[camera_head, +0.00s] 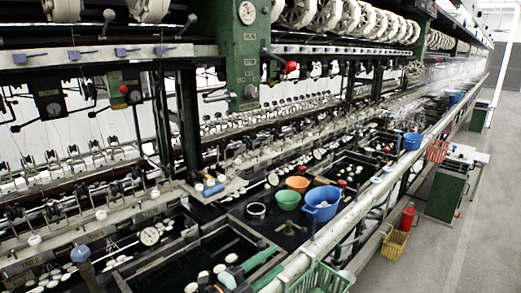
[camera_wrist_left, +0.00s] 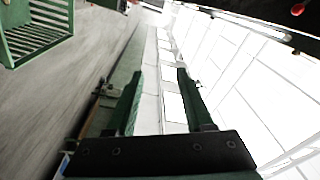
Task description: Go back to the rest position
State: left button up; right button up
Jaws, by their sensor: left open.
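My left gripper (camera_head: 277,260) shows low in the middle of the head view, over the near edge of the basins. Its two dark green fingers stand apart, pointing up and to the right. In the left wrist view the open left gripper (camera_wrist_left: 156,84) has both fingers in sight, with nothing between them. My right gripper is in neither view.
A green basket (camera_head: 322,280) is right of the left gripper; blue (camera_head: 321,204), green (camera_head: 287,200) and orange (camera_head: 298,183) bowls stand beyond it. The reeling machine fills the left.

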pick_arm(q)
jog(key=s+a+f+n+t+y, duration=0.1)
jog(key=s+a+f+n+y, duration=0.3)
jog(key=a+n+y, duration=0.4)
jog(key=s+a+f+n+t+y, duration=0.1)
jog(key=s+a+f+n+y, duration=0.35)
jog(key=a+n, duration=0.4)
jog(key=s+a+f+n+g, duration=0.2)
jog(key=s+f+g, duration=0.15)
jog(key=s, duration=0.45)
jog(key=s+a+f+n+g+y, duration=0.1)
jog(key=s+a+f+g, duration=0.2)
jog(key=s, duration=0.6)
jog(key=s+a+f+n+g, duration=0.15)
jog(key=s+g, duration=0.25)
jog(key=s, duration=0.4)
jog(key=w+d+f+t+h, duration=0.1)
jog(key=w+d+f+t, duration=0.1)
jog(key=f, duration=0.3)
jog(key=w+d+f+t, duration=0.2)
jog(key=f+t, duration=0.1)
jog(key=f, duration=0.2)
jog(key=shift+w+f+h, duration=0.3)
jog(key=shift+w+h, duration=0.05)
jog(key=shift+w, duration=0.05)
